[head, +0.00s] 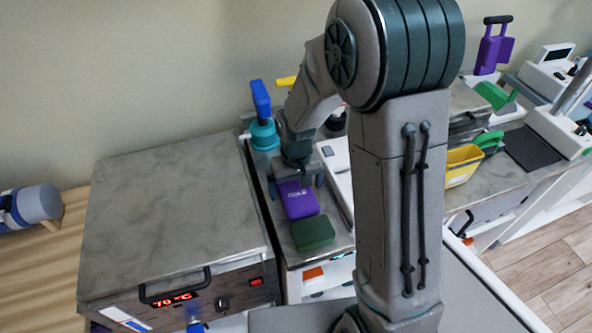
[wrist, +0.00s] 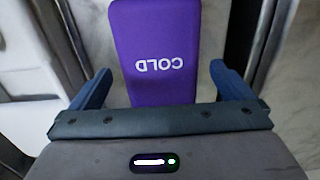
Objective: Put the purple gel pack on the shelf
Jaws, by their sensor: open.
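The purple gel pack (head: 298,203) lies flat on the grey worktop in the head view. In the wrist view the purple gel pack (wrist: 155,45) shows the word COLD upside down. My gripper (head: 297,177) is above the back end of the pack, pointing down. In the wrist view my gripper (wrist: 160,70) is open, with one blue finger on each side of the pack and a gap at both sides. I cannot tell how far the fingertips are above the worktop. No shelf can be made out for certain.
A dark green pack (head: 313,233) lies just in front of the purple one. A metal heater box (head: 170,215) reading 70 °C stands at left. A blue-handled teal item (head: 263,125) stands behind. A yellow bin (head: 461,165) is at right. Below the worktop is a white compartment (head: 338,272).

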